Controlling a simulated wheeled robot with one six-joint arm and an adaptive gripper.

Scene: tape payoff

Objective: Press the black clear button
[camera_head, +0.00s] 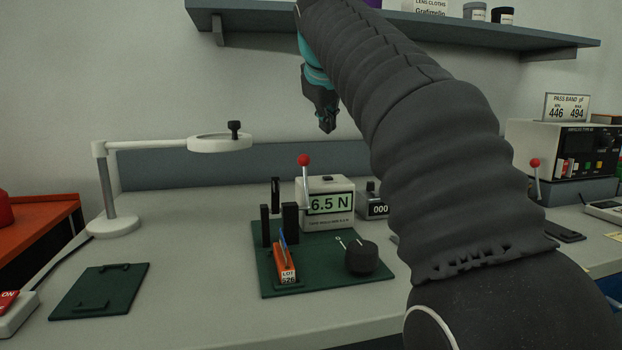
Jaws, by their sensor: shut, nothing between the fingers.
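My gripper (327,126) hangs in the air at upper middle, pointing down, with its dark fingertips shut and empty. It is above and behind a white tester box (343,222) whose green display reads 6.5 N. A small black piece (326,179) shows on top of that box. A small counter (377,208) reading 000 stands to the right of the box, with a dark knob or button (370,186) on top. No readable label marks either as the clear button. My arm covers the area right of the counter.
A green plate (305,289) bears an orange block (284,262), black posts and a black round weight (361,257). A lever with a red ball (304,160) rises beside the tester. A magnifier lamp (219,143) stands left. A shelf (270,22) runs above; an instrument (565,150) stands right.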

